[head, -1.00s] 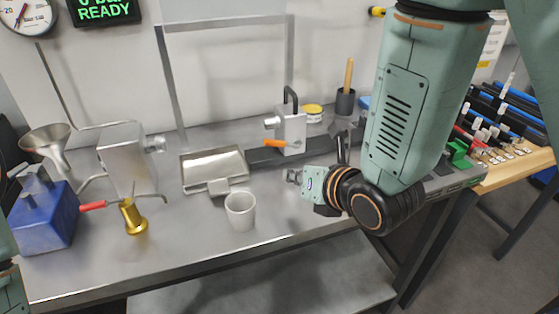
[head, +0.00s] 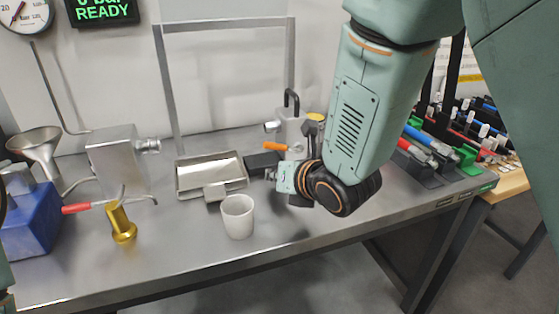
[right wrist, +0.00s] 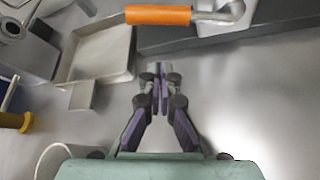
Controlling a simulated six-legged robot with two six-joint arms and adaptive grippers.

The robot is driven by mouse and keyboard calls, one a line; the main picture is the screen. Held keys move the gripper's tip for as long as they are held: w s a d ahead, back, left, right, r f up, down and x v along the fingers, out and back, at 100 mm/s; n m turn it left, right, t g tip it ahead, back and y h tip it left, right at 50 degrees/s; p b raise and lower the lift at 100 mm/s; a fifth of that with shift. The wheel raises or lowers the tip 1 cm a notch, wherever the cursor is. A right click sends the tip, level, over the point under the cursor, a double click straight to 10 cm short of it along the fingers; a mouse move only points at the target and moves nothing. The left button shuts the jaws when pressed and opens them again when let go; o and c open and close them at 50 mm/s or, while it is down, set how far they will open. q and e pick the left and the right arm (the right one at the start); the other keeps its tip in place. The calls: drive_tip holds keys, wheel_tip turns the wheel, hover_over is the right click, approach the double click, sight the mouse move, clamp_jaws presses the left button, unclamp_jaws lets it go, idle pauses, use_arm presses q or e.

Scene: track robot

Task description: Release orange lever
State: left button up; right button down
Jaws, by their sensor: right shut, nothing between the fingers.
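The orange lever (head: 275,147) sticks out to the left from the grey metal block (head: 291,127) at the back of the bench. In the right wrist view the lever's orange handle (right wrist: 158,15) lies across the top, on a bent metal rod. My right gripper (right wrist: 158,82) is shut and empty, with its fingertips below the handle and apart from it in that view. In the head view my right gripper (head: 270,175) is just below and in front of the lever, and the arm hides part of the block. My left gripper is not in view.
A metal tray (head: 211,194) and a white cup (head: 238,217) stand left of my right gripper. A brass piece (head: 121,222), a red handle (head: 77,208) and a blue box (head: 32,225) are farther left. Tools stand in racks to the right.

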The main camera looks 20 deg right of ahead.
sight(283, 147)
drive_tip(key=r, duration=0.1)
drive_tip(key=w+r, duration=0.1)
drive_tip(key=shift+d+r, duration=0.3)
drive_tip(key=shift+d, duration=0.1)
drive_tip(key=shift+d+r, duration=0.25)
drive_tip(key=shift+r, duration=0.15)
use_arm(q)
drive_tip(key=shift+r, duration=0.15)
use_arm(e)
drive_tip(key=shift+w, duration=0.1)
drive_tip(key=shift+a, duration=0.1)
use_arm(q)
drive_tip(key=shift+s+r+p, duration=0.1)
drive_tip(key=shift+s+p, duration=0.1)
drive_tip(key=shift+p, duration=0.2)
use_arm(e)
drive_tip(key=shift+w+r, duration=0.1)
drive_tip(key=shift+s+r, duration=0.15)
drive_tip(key=shift+s, duration=0.05)
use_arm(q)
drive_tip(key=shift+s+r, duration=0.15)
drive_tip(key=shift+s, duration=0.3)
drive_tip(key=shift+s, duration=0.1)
use_arm(e)
drive_tip(key=shift+w+y, duration=0.15)
drive_tip(key=shift+y, duration=0.15)
